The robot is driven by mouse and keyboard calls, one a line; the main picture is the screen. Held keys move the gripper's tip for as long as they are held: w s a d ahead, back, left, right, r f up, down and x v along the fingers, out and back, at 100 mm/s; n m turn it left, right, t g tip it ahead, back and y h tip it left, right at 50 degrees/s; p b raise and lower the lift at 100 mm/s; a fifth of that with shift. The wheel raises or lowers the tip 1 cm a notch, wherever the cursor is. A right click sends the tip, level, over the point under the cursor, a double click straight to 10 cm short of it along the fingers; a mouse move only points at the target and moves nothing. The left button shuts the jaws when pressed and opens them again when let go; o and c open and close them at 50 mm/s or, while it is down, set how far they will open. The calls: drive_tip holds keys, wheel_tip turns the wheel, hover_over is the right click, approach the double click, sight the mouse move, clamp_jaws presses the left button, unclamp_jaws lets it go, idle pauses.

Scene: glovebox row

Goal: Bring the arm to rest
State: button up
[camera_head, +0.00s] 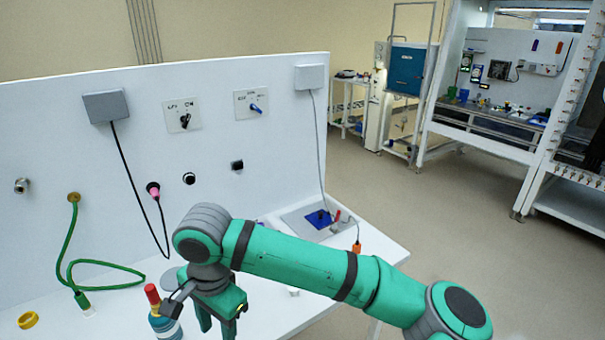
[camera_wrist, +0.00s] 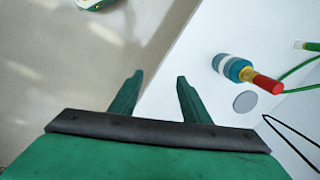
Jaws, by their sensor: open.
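My gripper (camera_head: 216,322) hangs at the end of my green arm, above the front part of the white bench (camera_head: 262,311). In the wrist view my gripper (camera_wrist: 157,95) has its two green fingers apart with nothing between them. Below the fingers are the edge of the white bench and the floor. In the head view the fingertips run close to the bottom edge of the picture. My arm reaches in from the lower right and hides part of the bench.
A blue-and-white bottle with a red cap (camera_head: 165,318) stands left of my gripper; this bottle also shows in the wrist view (camera_wrist: 236,70). A green hose (camera_head: 72,262) and a yellow ring (camera_head: 28,320) are at left. A blue pad (camera_head: 319,219) lies at right. Open floor (camera_head: 455,240) lies beyond.

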drive_tip(key=a+r+n+t+y, duration=0.2)
drive_tip(key=a+r+n+y, duration=0.15)
drive_tip(key=a+y, duration=1.3)
drive_tip(key=w+d+f+m+t+h, duration=0.15)
drive_tip(key=w+m+t, duration=0.25)
drive_tip(key=t, duration=0.5)
drive_tip(key=s+d+f+m+t+h, duration=0.25)
drive_tip(key=s+d+f+h, duration=0.2)
drive_tip(key=d+f, duration=0.35)
drive_tip(key=s+d+f+m+t+h, duration=0.1)
drive_tip(key=s+d+f+t+h, duration=0.2)
drive_tip(key=d+f+h, duration=0.4)
drive_tip(key=s+d+f+n+h, duration=0.1)
drive_tip(key=s+d+f+n, duration=0.1)
drive_tip(key=s+d, duration=0.3)
drive_tip(key=s+d+f+n+h, duration=0.2)
drive_tip(key=s+d+n, duration=0.3)
drive_tip(key=s, duration=0.6)
drive_tip(key=s+d+f+n+g+h, duration=0.1)
drive_tip(key=s+d+f+n, duration=0.1)
drive_tip(key=s+d, duration=0.4)
drive_tip(key=shift+s+d+f+n, duration=0.35)
drive_tip(key=shift+s+n, duration=0.35)
drive_tip(key=shift+s, duration=0.5)
